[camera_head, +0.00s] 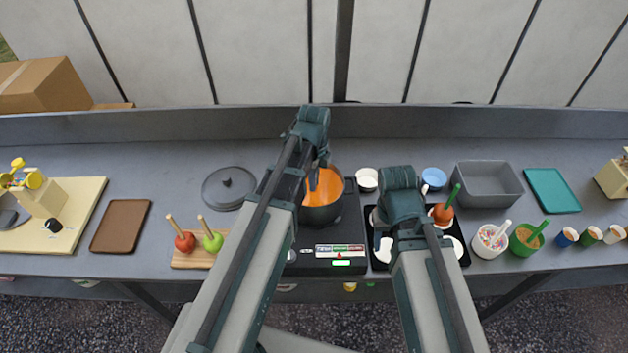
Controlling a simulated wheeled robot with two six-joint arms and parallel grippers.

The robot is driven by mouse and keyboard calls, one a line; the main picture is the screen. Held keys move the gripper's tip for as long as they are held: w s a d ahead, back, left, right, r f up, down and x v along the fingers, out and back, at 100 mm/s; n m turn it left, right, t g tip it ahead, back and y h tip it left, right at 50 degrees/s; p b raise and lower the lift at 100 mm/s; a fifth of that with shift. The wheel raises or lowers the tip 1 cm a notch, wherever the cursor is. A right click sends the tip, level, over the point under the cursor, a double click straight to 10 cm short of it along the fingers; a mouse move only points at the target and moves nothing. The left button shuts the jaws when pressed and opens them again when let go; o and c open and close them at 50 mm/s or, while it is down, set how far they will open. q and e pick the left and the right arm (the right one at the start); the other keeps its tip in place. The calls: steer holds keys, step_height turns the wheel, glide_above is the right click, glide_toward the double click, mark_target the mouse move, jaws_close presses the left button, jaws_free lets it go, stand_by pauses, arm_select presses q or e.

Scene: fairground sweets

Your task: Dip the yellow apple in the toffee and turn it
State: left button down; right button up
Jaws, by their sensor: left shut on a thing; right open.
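The pot (322,215) of orange toffee (328,185) stands on a black hob in the middle of the counter. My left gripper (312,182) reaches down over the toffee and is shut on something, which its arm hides. I cannot make out a yellow apple in the view; it may be behind the gripper or in the toffee. My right gripper (378,238) is open over the black tray (464,264), right of the pot. An orange-coated apple (442,213) with a green stick stands on that tray, right of the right gripper.
A red apple (185,242) and a green apple (213,242) with sticks stand on a wooden board at left. A lid (228,188) lies left of the pot. Small bowls (367,180), a grey bin (488,184) and topping cups (490,241) are at right.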

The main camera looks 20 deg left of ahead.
arm_select(q)
steer(key=n, duration=0.5)
stand_by(0.3)
steer(key=shift+n, duration=0.4)
steer(key=n, duration=0.5)
steer(key=shift+r, duration=0.1)
steer(key=shift+r+p, duration=4.15)
steer(key=shift+p, duration=0.1)
